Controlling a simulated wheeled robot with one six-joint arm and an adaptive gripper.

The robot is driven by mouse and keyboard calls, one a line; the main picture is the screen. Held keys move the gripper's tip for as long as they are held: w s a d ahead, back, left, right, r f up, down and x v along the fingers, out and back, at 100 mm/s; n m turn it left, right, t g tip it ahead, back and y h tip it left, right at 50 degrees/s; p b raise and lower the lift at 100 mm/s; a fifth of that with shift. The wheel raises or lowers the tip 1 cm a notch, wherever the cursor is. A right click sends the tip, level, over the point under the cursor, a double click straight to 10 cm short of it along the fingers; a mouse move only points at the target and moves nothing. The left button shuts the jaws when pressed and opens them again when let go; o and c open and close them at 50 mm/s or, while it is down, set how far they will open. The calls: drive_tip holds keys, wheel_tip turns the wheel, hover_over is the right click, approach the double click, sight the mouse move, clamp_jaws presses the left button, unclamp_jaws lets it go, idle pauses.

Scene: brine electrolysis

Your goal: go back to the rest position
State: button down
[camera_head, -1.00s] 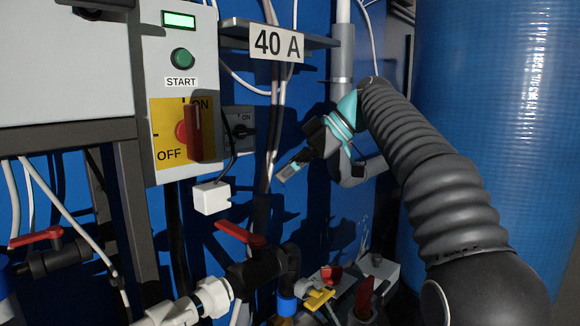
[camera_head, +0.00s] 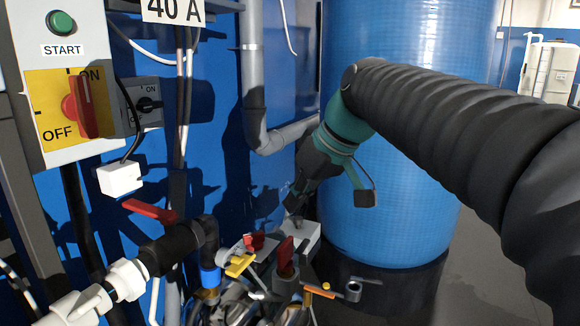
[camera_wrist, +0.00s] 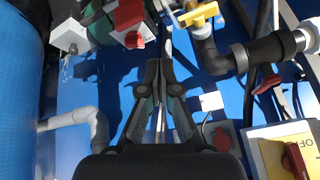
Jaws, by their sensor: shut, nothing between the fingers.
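My gripper (camera_head: 292,208) is at the end of my arm, in front of the blue wall and left of the big blue tank (camera_head: 400,120). It points down and to the left, above the valves. In the wrist view its two dark fingers (camera_wrist: 160,66) come together at the tips with nothing visible between them. In the head view the fingertips are dark and hard to tell from the shadow.
The control box has a red ON/OFF switch (camera_head: 80,103) and a green START button (camera_head: 61,22). A grey pipe (camera_head: 254,90) bends behind my gripper. Below are a red-handled valve (camera_head: 150,211), a yellow handle (camera_head: 239,265) and a red handle (camera_head: 286,252). Floor (camera_head: 480,220) shows at right.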

drive_tip(key=s+d+f+m+t+h, duration=0.1)
drive_tip(key=s+d+f+m+h, duration=0.1)
drive_tip(key=s+d+f+m, duration=0.2)
drive_tip(key=s+d+f+m+t+h, duration=0.1)
drive_tip(key=s+d+f+m+h, duration=0.2)
drive_tip(key=s+d+f, duration=0.7)
drive_tip(key=s+f+m, duration=0.1)
drive_tip(key=s+f, duration=0.2)
drive_tip(key=f, duration=0.2)
drive_tip(key=shift+s+d+f, duration=0.35)
drive_tip(key=shift+d, duration=0.05)
